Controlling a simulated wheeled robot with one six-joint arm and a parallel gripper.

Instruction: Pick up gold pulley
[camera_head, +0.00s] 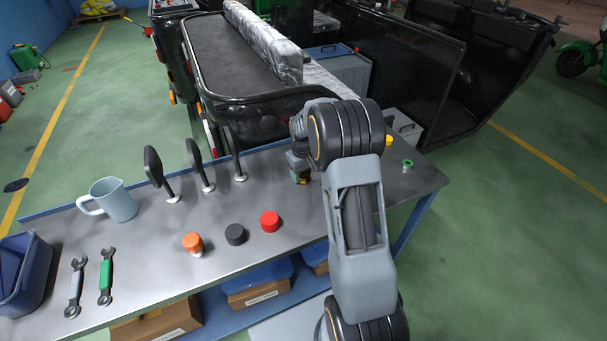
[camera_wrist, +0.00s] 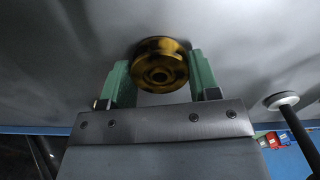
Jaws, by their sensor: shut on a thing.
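The gold pulley (camera_wrist: 159,66), a round grooved disc with a centre hole, sits between the two green fingers of my gripper (camera_wrist: 158,74) in the wrist view. The fingers are shut on its sides. The grey metal tabletop fills the view behind it; I cannot tell whether the pulley touches it. In the head view my gripper (camera_head: 300,172) is mostly hidden behind my arm, low over the right half of the workbench (camera_head: 130,250), and the pulley cannot be made out clearly.
Three black mirrors on stalks, one of them here (camera_head: 155,170), stand left of my gripper. Orange (camera_head: 193,242), black (camera_head: 235,234) and red (camera_head: 269,221) caps stand nearer. A mug (camera_head: 113,200), two wrenches (camera_head: 106,277) and a blue bin (camera_head: 25,275) are left. A green ring (camera_head: 407,163) lies right.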

